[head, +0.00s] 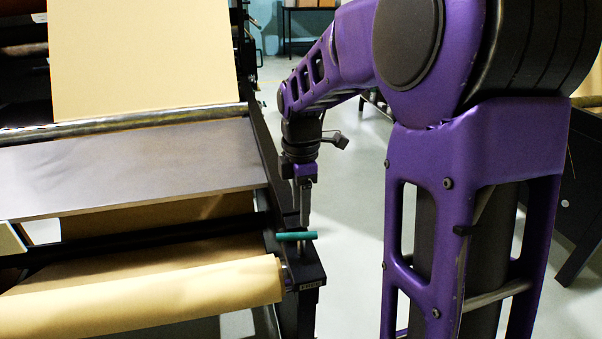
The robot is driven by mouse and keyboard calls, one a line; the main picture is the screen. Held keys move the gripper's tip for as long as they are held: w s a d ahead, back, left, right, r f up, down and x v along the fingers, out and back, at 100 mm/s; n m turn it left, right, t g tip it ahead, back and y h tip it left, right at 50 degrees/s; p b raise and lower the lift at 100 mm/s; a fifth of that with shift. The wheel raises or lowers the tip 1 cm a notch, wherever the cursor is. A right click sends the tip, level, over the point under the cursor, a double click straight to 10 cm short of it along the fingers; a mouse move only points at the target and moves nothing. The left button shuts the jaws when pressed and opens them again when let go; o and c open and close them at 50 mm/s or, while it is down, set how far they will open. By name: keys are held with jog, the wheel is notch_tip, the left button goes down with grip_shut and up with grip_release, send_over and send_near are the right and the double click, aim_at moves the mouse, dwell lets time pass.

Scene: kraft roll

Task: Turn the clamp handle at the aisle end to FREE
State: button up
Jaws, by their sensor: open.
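The clamp handle (291,236) is a short green bar at the right end of the kraft roll (150,298). It lies roughly crosswise on top of a dark end block (305,268). A small pale label (311,285) is on the block's front face, too small to read. My gripper (304,226) points straight down with its fingers at the handle. The jaws are open. The fingertips reach down behind or beside the bar; I cannot tell whether they touch it or straddle it.
The dark machine frame with rollers and a grey sloped plate (130,168) fills the left. A sheet of kraft paper (142,55) rises above it. Clear pale floor (350,220) lies right of the end block. A dark bench (578,200) stands at far right.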

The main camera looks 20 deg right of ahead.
aim_at(301, 233)
notch_tip(301, 233, up, 8)
jog(key=shift+p, duration=0.35)
